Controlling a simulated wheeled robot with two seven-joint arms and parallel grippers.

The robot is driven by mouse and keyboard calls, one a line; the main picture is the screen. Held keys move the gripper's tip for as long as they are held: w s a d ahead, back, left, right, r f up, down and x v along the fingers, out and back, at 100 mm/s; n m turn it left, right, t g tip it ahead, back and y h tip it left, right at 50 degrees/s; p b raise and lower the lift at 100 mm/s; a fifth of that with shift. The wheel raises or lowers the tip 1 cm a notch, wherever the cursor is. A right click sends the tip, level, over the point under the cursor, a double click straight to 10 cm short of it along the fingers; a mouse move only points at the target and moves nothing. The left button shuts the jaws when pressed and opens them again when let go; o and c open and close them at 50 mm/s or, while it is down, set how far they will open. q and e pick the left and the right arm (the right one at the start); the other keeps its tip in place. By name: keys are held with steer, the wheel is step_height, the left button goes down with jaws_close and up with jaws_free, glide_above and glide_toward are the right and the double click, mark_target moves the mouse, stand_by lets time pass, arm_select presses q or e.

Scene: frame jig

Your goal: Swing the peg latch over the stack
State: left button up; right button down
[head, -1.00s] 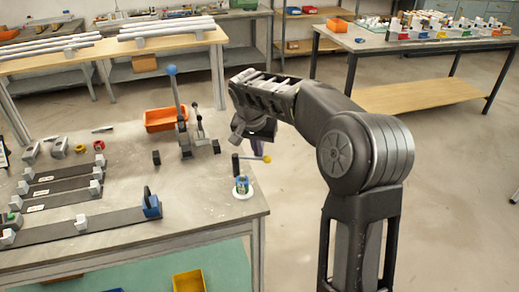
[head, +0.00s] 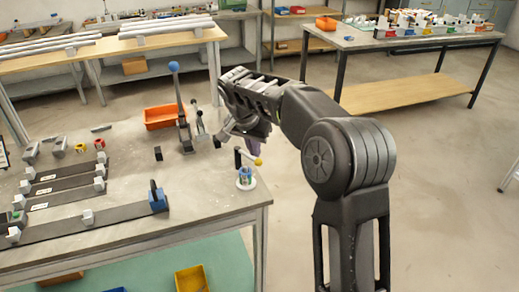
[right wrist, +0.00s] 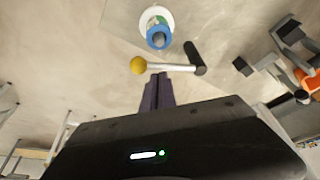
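The peg latch has a dark upright post (head: 237,160) and a thin bar ending in a yellow ball (head: 258,161). It stands at the table's right corner, behind the stack (head: 245,177), which has blue and green parts on a white round base. In the right wrist view, the bar (right wrist: 170,67) runs from the post to the ball, beside the stack (right wrist: 158,32) rather than across it. My right gripper (head: 254,147) is just behind the bar. Its purple fingers (right wrist: 158,88) look shut together, with tips close to the bar; contact is unclear. My left gripper is out of view.
A toggle press with a blue knob (head: 174,67) and an orange bin (head: 160,117) stand behind the latch. Dark rails with white blocks (head: 88,217) lie on the left of the table (head: 190,215). The table edge is close right of the stack.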

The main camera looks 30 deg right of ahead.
steer(key=shift+s+a+f+b, duration=0.15)
steer(key=shift+a+b, duration=0.35)
steer(key=shift+a, duration=0.9)
step_height(320, 180, up, 10)
steer(key=d+p, duration=0.1)
steer(key=shift+r, duration=0.2)
steer(key=shift+s, duration=0.1)
stand_by(0.5)
